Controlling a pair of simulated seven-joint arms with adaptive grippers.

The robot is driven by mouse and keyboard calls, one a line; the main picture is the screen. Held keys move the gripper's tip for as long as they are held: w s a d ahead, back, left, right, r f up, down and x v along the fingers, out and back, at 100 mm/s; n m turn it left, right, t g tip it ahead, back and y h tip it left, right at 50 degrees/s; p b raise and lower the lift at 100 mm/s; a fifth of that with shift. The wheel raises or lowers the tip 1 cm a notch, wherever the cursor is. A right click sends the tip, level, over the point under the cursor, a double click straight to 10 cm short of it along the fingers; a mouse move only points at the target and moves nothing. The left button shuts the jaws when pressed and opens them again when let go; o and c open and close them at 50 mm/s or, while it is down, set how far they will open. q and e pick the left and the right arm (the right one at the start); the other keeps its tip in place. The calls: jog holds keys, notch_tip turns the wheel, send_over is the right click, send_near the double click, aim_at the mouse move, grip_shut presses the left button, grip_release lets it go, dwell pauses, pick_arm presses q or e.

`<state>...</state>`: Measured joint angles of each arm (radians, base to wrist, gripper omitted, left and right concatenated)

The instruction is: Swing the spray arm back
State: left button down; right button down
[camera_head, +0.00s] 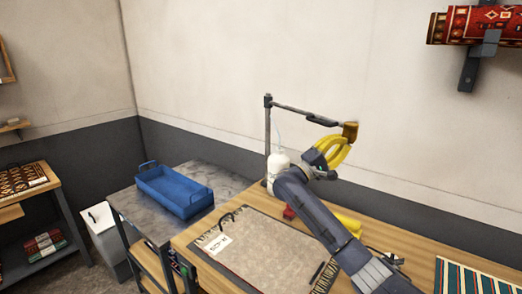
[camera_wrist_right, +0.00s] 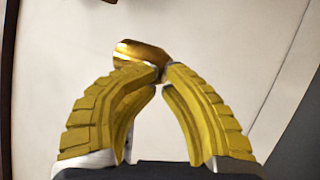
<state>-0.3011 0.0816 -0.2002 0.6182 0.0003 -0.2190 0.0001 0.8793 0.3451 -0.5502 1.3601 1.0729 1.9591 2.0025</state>
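The spray arm (camera_head: 290,107) is a thin dark bar reaching right from an upright post (camera_head: 267,135) at the back of the work table. A brass nozzle (camera_head: 351,130) sits at its free end. My right gripper (camera_head: 343,139), with yellow fingers, is up at this nozzle. In the right wrist view, the fingertips (camera_wrist_right: 163,72) come nearly together with a narrow brass part between them, and the nozzle's brass head (camera_wrist_right: 138,51) shows just beyond. The gripper looks shut on it.
Below lie a grey rug (camera_head: 262,250) with a white card (camera_head: 217,243), a white bottle (camera_head: 278,165) near the post and a small red object (camera_head: 289,212). A blue tub (camera_head: 174,190) stands on the grey side table. A striped rug (camera_head: 462,278) lies right. The wall is close behind.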

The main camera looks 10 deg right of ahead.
jog(key=v, duration=1.2)
dwell(0.3)
